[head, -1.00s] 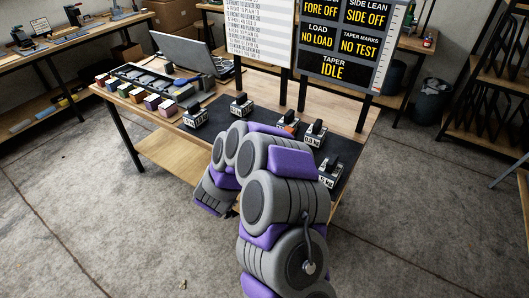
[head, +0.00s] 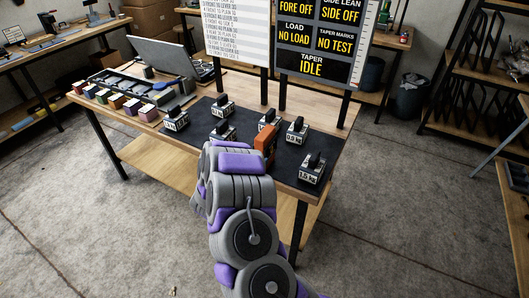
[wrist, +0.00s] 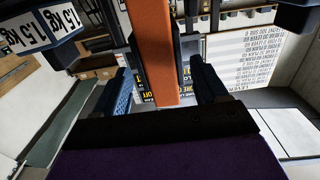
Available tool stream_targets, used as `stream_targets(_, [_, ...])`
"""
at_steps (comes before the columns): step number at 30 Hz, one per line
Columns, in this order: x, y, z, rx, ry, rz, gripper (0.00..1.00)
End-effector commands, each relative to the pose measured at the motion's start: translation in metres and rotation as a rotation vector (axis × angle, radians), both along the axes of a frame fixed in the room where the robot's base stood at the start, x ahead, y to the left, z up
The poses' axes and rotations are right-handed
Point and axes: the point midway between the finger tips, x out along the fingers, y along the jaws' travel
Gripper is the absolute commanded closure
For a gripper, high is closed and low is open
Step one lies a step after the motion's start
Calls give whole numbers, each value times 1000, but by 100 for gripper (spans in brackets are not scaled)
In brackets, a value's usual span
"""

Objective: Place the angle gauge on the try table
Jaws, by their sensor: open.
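An orange upright piece (head: 264,143) with dark parts, which may be the angle gauge, stands on the dark mat among the weights. In the wrist view the orange bar (wrist: 152,45) shows between the two fingers of my open gripper (wrist: 163,85), with gaps on both sides. In the head view my arm hides the gripper, just in front of the orange piece. I cannot tell which surface is the try table; the wooden workbench (head: 93,108) carries the mat.
Several labelled weights (head: 311,168) stand around the orange piece on the black mat (head: 200,105). Bare concrete floor lies in front.

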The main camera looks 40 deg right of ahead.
Motion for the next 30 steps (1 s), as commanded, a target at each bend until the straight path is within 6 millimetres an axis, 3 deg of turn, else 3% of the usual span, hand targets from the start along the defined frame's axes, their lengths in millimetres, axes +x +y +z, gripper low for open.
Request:
stream_targets(3, [8,-19,-1,-2,-2,-1,28])
stream_targets(14, [16,-40,-1,2,1,1,28])
stream_targets(22, [30,-74,0,0,-1,0,28])
stream_targets(30, [34,-79,2,1,1,3,28])
